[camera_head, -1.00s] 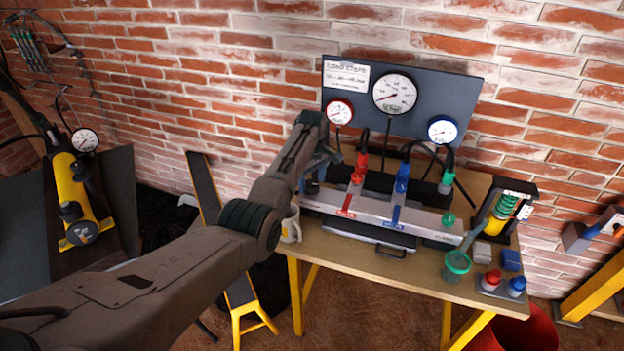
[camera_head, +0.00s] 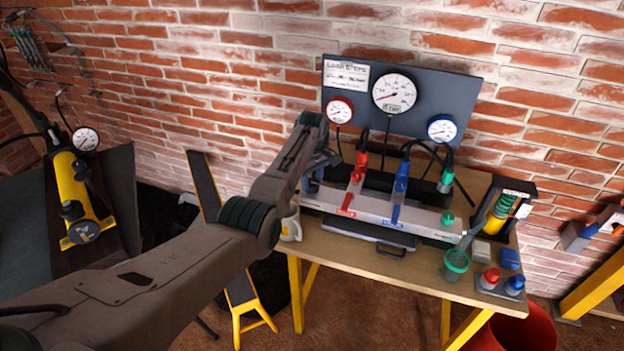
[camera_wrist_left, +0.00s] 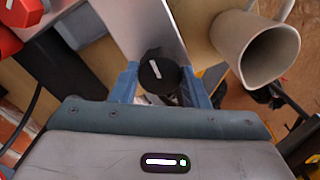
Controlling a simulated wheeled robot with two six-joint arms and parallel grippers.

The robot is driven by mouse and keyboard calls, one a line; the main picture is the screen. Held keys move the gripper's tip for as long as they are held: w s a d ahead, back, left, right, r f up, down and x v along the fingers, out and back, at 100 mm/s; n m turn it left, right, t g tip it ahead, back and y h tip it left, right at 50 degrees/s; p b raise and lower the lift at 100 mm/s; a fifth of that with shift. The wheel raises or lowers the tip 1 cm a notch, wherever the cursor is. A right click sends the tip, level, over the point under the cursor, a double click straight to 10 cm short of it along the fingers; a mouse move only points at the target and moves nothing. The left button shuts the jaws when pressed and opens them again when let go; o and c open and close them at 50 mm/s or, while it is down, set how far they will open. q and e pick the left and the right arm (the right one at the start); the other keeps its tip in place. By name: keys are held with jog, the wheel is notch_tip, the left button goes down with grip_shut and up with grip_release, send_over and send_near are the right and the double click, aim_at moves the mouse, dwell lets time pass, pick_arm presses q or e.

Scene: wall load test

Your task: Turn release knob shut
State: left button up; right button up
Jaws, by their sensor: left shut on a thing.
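The release knob (camera_wrist_left: 160,72) is black and round with a white pointer line, at the end of the silver manifold bar in the left wrist view. The line tilts slightly left of straight up in that view. My left gripper (camera_wrist_left: 162,88) has its two blue fingers on either side of the knob and is shut on it. In the head view my left gripper (camera_head: 318,172) is at the left end of the silver bar (camera_head: 415,216), and my arm hides the knob. My right gripper is in neither view.
A mug (camera_wrist_left: 262,48) stands close beside the gripper. Red (camera_head: 358,168) and blue (camera_head: 402,178) hose fittings rise from the bar. A gauge board (camera_head: 440,88) stands behind. A green cup (camera_head: 455,265) is at the table's front right.

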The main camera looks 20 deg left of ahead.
aim_at(312, 183)
pick_arm(q)
jog(key=m+p, duration=0.1)
jog(key=m, duration=0.2)
jog(key=shift+r+p, duration=0.15)
jog(key=shift+p, duration=0.2)
jog(key=m+p, duration=0.1)
jog(key=m, duration=0.3)
jog(key=shift+m+p, duration=0.3)
jog(key=shift+m, duration=0.1)
jog(key=m+p, duration=0.1)
jog(key=m, duration=0.4)
jog(key=shift+m+p, duration=0.45)
jog(key=shift+m, duration=1.75)
jog(key=o, duration=1)
notch_tip(312, 183, up, 11)
jog(key=shift+f+b, duration=0.2)
jog(key=shift+b, duration=0.4)
